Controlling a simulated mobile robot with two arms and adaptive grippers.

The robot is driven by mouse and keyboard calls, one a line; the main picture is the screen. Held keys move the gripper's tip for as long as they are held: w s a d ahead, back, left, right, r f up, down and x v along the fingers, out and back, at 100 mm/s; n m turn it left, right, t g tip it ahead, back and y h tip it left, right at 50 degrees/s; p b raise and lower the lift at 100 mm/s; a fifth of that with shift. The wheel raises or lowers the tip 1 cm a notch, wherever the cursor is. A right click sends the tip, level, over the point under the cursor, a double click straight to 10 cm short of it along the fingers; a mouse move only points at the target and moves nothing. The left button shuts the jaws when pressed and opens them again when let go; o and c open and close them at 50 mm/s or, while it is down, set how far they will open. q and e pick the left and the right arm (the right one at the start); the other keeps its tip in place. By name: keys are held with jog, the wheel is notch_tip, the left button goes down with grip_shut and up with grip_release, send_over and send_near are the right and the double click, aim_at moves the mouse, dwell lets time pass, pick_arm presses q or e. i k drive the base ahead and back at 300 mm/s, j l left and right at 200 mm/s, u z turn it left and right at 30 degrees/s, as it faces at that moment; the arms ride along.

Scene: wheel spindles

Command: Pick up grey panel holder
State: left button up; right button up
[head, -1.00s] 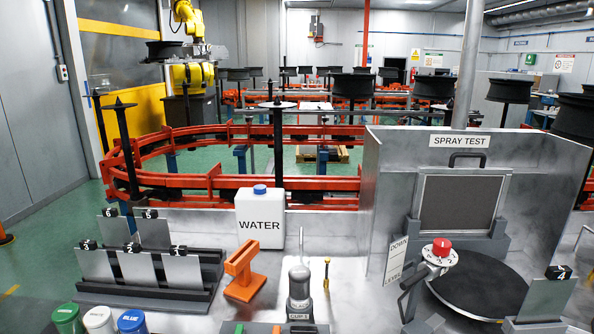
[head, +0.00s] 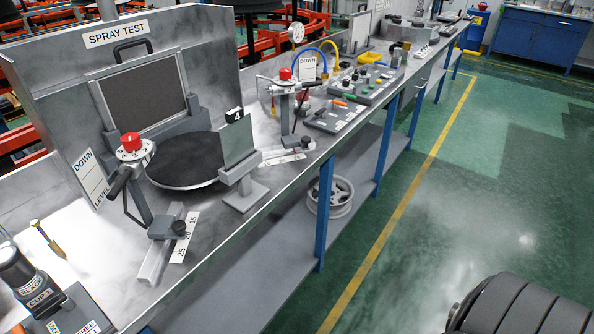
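A grey panel holder (head: 243,188) stands near the front edge of the steel bench, right of the round black turntable (head: 185,160). It has a flat grey base and a slotted bar. A thin grey panel (head: 236,143) stands upright in it, with a black numbered tag (head: 234,115) on its top edge. Neither gripper shows in the head view.
The spray test booth (head: 45,75), with a red-knobbed sprayer (head: 130,142), is behind and left of the holder. A ruler rail (head: 160,250) lies in front at left. Control panels (head: 370,82) lie further right. A wheel rim (head: 330,196) is on the lower shelf.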

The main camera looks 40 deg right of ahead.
aim_at(248, 192)
jog(key=z, duration=0.75)
